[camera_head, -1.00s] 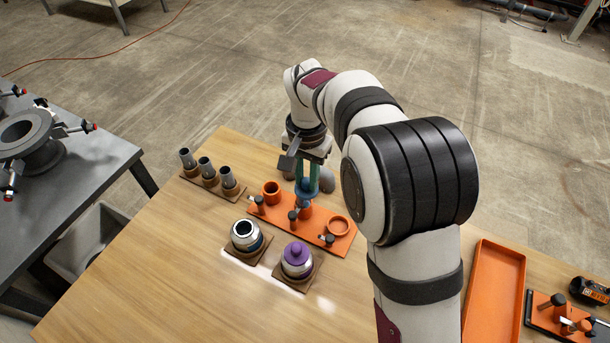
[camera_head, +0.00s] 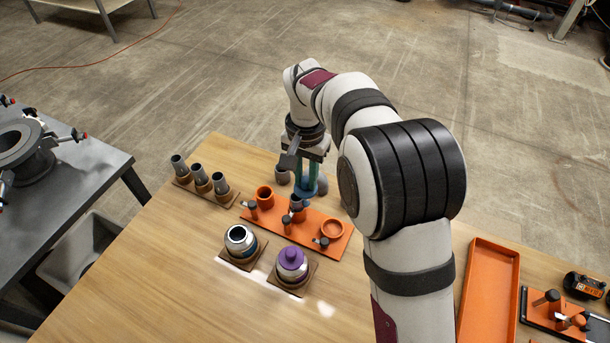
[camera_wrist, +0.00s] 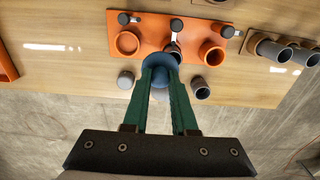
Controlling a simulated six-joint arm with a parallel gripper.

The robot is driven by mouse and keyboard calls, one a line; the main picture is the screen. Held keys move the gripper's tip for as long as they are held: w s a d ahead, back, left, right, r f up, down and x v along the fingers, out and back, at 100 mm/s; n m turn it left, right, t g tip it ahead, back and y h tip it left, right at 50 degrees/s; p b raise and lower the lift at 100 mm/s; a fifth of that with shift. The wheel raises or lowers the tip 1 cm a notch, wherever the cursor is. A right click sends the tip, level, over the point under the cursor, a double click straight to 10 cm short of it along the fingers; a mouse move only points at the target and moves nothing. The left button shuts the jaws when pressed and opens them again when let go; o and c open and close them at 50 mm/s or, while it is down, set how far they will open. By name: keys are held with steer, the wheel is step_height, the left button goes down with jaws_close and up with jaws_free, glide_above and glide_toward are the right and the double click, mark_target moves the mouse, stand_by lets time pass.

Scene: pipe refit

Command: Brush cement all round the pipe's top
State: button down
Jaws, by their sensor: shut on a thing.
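My gripper (camera_head: 306,182) has its green fingers shut on a blue cap (camera_wrist: 160,62), which also shows in the head view (camera_head: 306,192). The grey pipe (camera_head: 297,203) stands upright in the middle of the orange fixture (camera_head: 262,231). Its top shows in part in the wrist view (camera_wrist: 173,50), right beside the blue cap. The brush end under the cap is hidden, so I cannot tell whether it touches the pipe. An open can (camera_head: 241,240) with a dark mouth stands in front of the fixture. A can with a purple cap (camera_head: 292,262) stands beside it.
Several grey fittings (camera_head: 200,181) stand on a brown rack at the left. Orange cups (camera_head: 265,196) and (camera_head: 332,229) flank the pipe. Loose grey pieces (camera_wrist: 201,88) lie near the gripper. An orange tray (camera_head: 489,295) is at the right. The front table is clear.

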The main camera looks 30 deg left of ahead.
steer(key=shift+w+a, duration=0.1)
steer(key=shift+w, duration=0.3)
steer(key=shift+w, duration=0.1)
steer(key=shift+w+a, duration=0.2)
steer(key=shift+w, duration=0.05)
steer(key=shift+w+a, duration=0.2)
steer(key=shift+a, duration=0.15)
steer(key=shift+a, duration=0.1)
